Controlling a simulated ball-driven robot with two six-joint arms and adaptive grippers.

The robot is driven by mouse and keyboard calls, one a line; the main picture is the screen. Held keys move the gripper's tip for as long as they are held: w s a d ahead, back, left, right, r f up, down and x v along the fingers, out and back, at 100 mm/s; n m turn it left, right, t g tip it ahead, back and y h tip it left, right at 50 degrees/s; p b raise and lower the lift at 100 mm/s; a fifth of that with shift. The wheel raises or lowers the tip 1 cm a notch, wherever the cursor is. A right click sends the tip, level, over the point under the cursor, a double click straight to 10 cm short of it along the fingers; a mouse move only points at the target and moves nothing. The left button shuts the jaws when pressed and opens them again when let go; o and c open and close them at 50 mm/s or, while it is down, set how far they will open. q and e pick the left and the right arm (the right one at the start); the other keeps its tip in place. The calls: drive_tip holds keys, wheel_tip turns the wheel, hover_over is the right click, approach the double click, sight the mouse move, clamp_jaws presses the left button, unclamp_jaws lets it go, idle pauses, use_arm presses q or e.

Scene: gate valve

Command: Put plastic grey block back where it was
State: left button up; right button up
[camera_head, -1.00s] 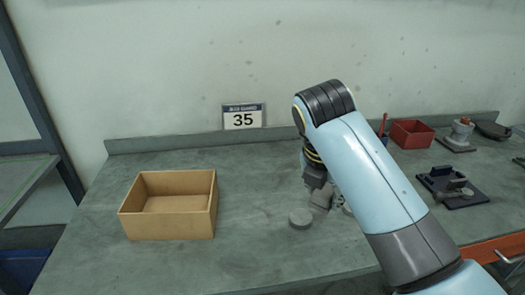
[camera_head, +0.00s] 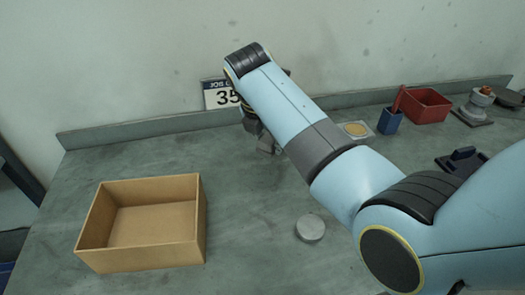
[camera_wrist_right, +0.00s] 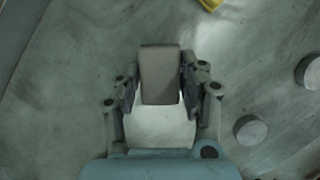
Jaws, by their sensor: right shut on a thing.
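The grey block (camera_wrist_right: 160,75) is held between the two fingers of my right gripper (camera_wrist_right: 158,85) in the right wrist view. In the head view my right gripper (camera_head: 256,128) is at the back of the bench, in front of the number sign, partly hidden by my own arm. The lower end of the grey block (camera_head: 267,147) shows just below it, close to the bench top. I cannot tell whether the block touches the bench. My left gripper is not in view.
An open tan box (camera_head: 140,258) stands at left. A round grey piece (camera_head: 310,228) lies right of centre. A sign (camera_head: 222,96) leans at the back. A blue cup (camera_head: 390,122) and red bin (camera_head: 428,104) stand at back right. Bench between box and round piece is clear.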

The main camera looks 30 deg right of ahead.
sight(263, 161)
drive_tip(key=shift+w+a+f, duration=0.25)
drive_tip(key=shift+w+f, duration=0.35)
drive_tip(key=shift+w, duration=0.35)
drive_tip(key=shift+f, duration=0.25)
wheel_tip(263, 161, down, 4)
drive_tip(key=shift+r, duration=0.2)
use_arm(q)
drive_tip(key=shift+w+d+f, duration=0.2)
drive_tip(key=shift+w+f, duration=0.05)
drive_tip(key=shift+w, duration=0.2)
use_arm(e)
drive_tip(key=o, duration=1.2)
drive_tip(key=shift+f, duration=0.1)
